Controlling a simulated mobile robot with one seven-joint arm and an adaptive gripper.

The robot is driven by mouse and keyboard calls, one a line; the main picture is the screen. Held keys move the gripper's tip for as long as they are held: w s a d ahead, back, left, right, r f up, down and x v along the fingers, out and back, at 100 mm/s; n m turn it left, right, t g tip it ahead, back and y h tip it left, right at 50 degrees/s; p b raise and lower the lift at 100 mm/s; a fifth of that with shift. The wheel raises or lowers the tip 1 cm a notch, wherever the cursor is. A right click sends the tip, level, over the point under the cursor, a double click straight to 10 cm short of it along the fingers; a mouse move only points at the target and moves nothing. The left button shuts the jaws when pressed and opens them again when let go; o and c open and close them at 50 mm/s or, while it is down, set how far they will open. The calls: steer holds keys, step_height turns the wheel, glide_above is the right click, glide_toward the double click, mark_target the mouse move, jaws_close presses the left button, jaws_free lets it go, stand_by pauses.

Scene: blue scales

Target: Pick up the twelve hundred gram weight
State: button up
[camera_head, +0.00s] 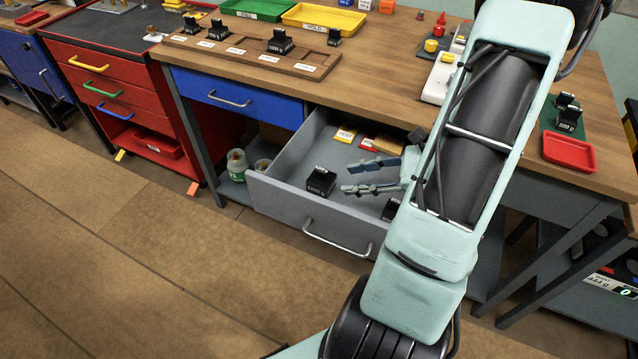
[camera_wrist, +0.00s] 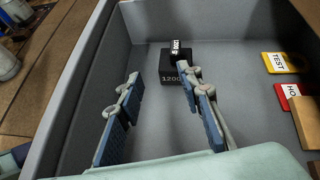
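The twelve hundred gram weight (camera_head: 321,181) is a black block with a handle on top, standing in the open grey drawer (camera_head: 276,207). My gripper (camera_head: 350,178) is inside the drawer, to the right of the weight in the head view. In the wrist view its blue-padded fingers (camera_wrist: 157,76) are spread apart with nothing between them, and the weight lies beyond their tips. I cannot tell how high the fingers are above the drawer floor.
Another black weight (camera_head: 391,208) stands in the drawer, partly hidden by my arm. Yellow (camera_wrist: 280,63) and red (camera_wrist: 287,92) tags and a wooden block (camera_wrist: 307,122) lie along the drawer's side. The drawer walls stand close around my gripper, and the wooden worktop (camera_head: 380,95) is above.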

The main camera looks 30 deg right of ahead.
mark_target(323, 169)
steer(key=w+a+f+m, duration=0.1)
steer(key=w, duration=0.2)
steer(key=w+a+f+m+t, duration=0.1)
steer(key=w+a, duration=0.1)
steer(key=w+a+f+m+t+b, duration=0.1)
steer(key=w, duration=0.2)
steer(key=shift+w+a+f, duration=0.35)
steer(key=shift+h, duration=0.4)
jaws_close()
steer(key=shift+r, duration=0.15)
